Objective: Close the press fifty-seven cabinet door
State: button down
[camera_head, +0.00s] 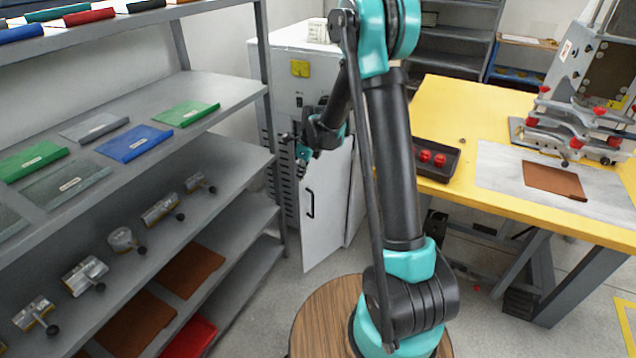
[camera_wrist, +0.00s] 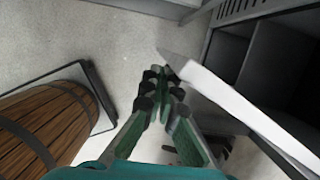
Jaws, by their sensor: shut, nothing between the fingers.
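The cabinet (camera_head: 290,85) is a light grey unit with a yellow label, standing behind my arm. Its white door (camera_head: 322,230) with a black bar handle stands open, swung out towards me. In the wrist view the door (camera_wrist: 235,105) shows as a white slab seen along its edge, with the dark cabinet interior (camera_wrist: 262,55) and its shelves beyond. My gripper (camera_head: 304,154) is near the top of the door. In the wrist view the gripper (camera_wrist: 165,88) is shut and empty, its fingertips close to the door's free end; I cannot tell whether they touch.
A grey shelf rack (camera_head: 225,98) with coloured plates and metal parts stands close on the left. A yellow-topped table (camera_head: 460,105) with a black tray (camera_head: 436,158) and clamps stands on the right. Bare floor (camera_head: 280,290) lies in front of the door.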

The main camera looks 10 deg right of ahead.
jog(key=w+a, duration=0.3)
jog(key=w, duration=0.4)
jog(key=w+a, duration=0.3)
jog(key=w, duration=0.4)
jog(key=shift+w+a, duration=0.3)
jog(key=shift+w, duration=0.05)
jog(key=shift+s, duration=0.1)
